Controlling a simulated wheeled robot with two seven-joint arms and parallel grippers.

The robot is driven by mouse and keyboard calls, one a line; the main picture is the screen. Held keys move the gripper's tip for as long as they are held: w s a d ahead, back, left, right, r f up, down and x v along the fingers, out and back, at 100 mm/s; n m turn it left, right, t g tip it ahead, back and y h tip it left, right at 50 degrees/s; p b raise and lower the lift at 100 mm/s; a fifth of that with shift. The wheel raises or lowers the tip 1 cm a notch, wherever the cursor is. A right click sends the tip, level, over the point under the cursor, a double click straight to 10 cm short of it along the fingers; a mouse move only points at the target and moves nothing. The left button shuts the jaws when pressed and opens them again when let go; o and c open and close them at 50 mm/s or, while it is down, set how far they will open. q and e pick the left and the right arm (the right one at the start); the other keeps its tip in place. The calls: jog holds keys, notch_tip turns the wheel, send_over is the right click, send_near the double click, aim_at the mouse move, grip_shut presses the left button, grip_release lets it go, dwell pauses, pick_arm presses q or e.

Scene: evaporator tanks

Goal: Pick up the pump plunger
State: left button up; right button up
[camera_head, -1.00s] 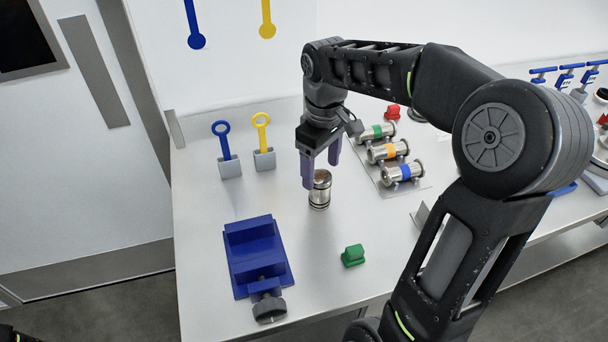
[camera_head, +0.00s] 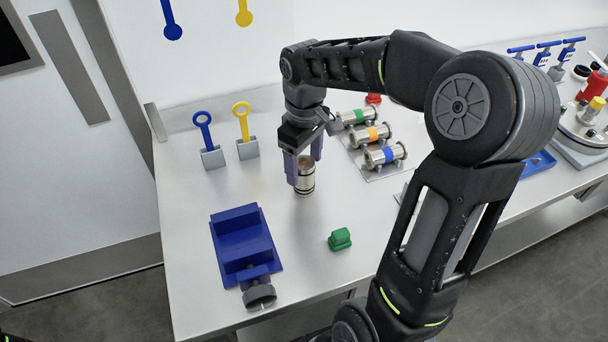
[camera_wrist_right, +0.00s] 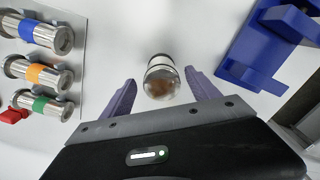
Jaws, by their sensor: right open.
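The pump plunger, a short silver metal cylinder with dark rings (camera_head: 305,178), stands upright on the white table. It also shows in the right wrist view (camera_wrist_right: 161,78), between the purple fingers. My right gripper (camera_head: 304,170) points down at the plunger and is open, one finger on each side of it. In the right wrist view the gripper (camera_wrist_right: 160,95) shows a gap between each finger and the plunger. My left gripper is not in view.
A blue vise (camera_head: 244,248) stands front left of the plunger, a green block (camera_head: 340,239) front right. Several banded metal cylinders (camera_head: 371,134) lie on a plate to the right. Blue (camera_head: 203,130) and yellow (camera_head: 242,118) handled tools stand in holders behind left.

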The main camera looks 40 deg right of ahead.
aim_at(304, 177)
notch_tip(304, 177, down, 5)
jog(key=shift+s+a+r+p, duration=0.1)
jog(key=shift+p, duration=0.4)
jog(key=shift+c, duration=0.2)
grip_shut()
dwell(0.6)
